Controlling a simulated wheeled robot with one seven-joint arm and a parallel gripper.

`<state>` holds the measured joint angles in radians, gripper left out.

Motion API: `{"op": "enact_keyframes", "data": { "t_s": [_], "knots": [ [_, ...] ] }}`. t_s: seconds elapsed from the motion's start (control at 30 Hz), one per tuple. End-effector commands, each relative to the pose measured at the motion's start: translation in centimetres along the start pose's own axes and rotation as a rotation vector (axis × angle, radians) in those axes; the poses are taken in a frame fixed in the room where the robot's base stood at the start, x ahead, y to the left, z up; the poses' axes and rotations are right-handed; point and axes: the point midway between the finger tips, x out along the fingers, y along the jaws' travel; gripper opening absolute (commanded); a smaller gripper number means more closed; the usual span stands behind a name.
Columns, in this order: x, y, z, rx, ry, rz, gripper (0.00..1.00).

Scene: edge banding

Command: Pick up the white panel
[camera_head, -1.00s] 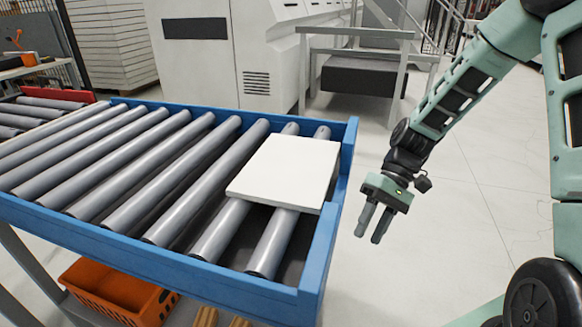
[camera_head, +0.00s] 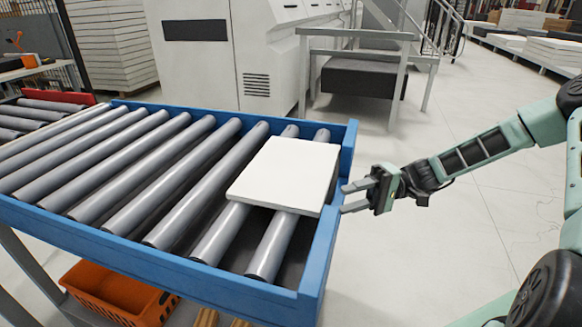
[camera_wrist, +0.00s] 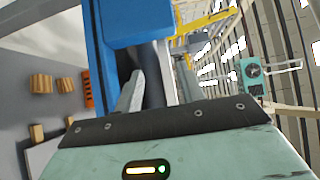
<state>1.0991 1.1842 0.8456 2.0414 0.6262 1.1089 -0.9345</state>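The white panel (camera_head: 287,174) lies flat on the rollers at the right end of the blue-framed roller conveyor (camera_head: 318,262) in the head view. My gripper (camera_head: 342,198) is just right of the conveyor's end, pointing left toward the panel. Its two fingers are spread apart with nothing between them. In the wrist view, my gripper (camera_wrist: 157,85) faces the blue conveyor frame (camera_wrist: 135,22).
The blue end rail beside the panel has a lower stretch. An orange crate (camera_head: 117,293) sits under the conveyor. The floor to the right is clear.

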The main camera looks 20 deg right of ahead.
Motion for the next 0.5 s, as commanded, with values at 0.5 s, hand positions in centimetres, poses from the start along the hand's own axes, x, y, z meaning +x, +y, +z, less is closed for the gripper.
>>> {"op": "enact_keyframes", "data": {
  "t_s": [0.5],
  "knots": [
    [6.0, -0.6, 0.1, 0.002, -0.004, 0.0, 0.39]
  ]
}}
